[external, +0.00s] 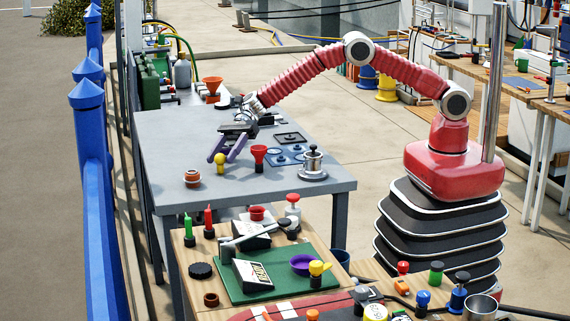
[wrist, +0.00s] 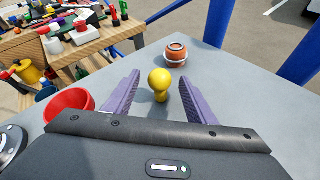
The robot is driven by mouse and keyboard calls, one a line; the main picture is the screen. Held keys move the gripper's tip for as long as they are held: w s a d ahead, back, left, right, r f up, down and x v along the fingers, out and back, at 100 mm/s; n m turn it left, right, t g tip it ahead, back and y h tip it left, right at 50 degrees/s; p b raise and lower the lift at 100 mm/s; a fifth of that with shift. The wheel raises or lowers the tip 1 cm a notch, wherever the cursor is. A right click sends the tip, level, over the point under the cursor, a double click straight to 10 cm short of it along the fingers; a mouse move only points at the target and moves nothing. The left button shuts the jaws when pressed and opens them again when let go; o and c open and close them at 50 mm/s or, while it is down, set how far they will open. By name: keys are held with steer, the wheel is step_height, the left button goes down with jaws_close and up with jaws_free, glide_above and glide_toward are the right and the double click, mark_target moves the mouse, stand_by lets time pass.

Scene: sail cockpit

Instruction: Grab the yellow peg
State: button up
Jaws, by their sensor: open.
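The yellow peg (external: 220,162) has a round knob on top and stands upright on the grey table (external: 300,186). In the wrist view the yellow peg (wrist: 160,84) shows between my two purple fingers, a little beyond the middle of the gap. My gripper (external: 223,155) is open and empty, low over the table and reaching toward the peg. It also shows in the wrist view (wrist: 159,95), with a finger on each side of the peg and clear gaps to both. I cannot tell how high the fingertips are against the peg.
A red funnel-shaped cup (external: 259,156) stands close right of the peg. An orange-brown pot (external: 192,178) sits near the table's front left. A metal knobbed piece (external: 313,165) and blue plates (external: 285,155) lie further right. A wooden bench (external: 200,262) holds several tools in front.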

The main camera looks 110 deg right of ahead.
stand_by(0.4)
steer(key=c, duration=1.1)
steer(key=shift+r, duration=0.15)
step_height(320, 180, up, 10)
stand_by(0.6)
